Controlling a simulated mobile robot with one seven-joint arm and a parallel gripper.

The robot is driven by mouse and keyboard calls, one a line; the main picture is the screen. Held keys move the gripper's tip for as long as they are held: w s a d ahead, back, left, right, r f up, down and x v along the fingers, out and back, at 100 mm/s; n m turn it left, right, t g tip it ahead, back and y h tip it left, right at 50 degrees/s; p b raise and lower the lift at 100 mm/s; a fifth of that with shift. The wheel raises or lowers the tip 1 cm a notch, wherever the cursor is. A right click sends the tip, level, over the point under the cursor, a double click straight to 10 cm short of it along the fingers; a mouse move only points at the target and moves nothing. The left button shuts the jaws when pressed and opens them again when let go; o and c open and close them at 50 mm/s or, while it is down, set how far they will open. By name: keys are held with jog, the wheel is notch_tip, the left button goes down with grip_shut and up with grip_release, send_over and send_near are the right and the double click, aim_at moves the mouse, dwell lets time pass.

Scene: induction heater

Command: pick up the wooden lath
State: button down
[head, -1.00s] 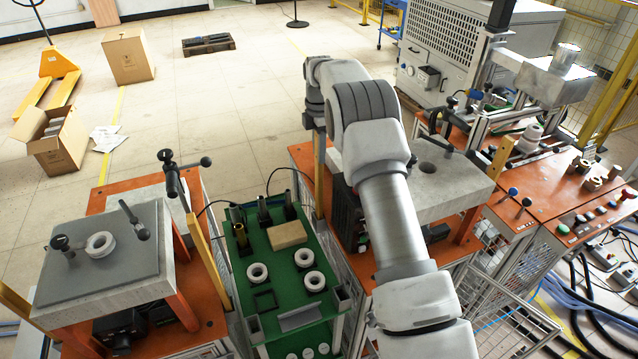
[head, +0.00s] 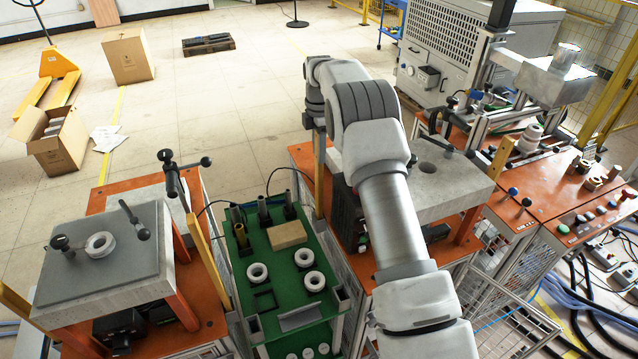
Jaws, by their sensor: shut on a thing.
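The wooden lath (head: 319,178) is a narrow, light-brown upright strip at the left back corner of the middle orange table. My gripper (head: 315,124) points down at the upper end of this lath and is shut on it. The fingers are small and partly hidden by my wrist, so the exact grip is hard to see. Whether the lath's lower end touches anything cannot be told.
A green table (head: 285,262) with white rings and a tan block stands left of the lath. Other similar laths stand at the left table (head: 203,250) and the right table (head: 500,158). A black cable runs close by.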

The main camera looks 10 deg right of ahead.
jog(key=shift+r, duration=0.1)
dwell(0.3)
notch_tip(320, 180, up, 10)
jog(key=shift+r, duration=0.15)
notch_tip(320, 180, up, 5)
jog(key=p, duration=0.5)
jog(key=shift+p, duration=0.35)
jog(key=shift+r+b, duration=0.3)
jog(key=shift+r, duration=0.7)
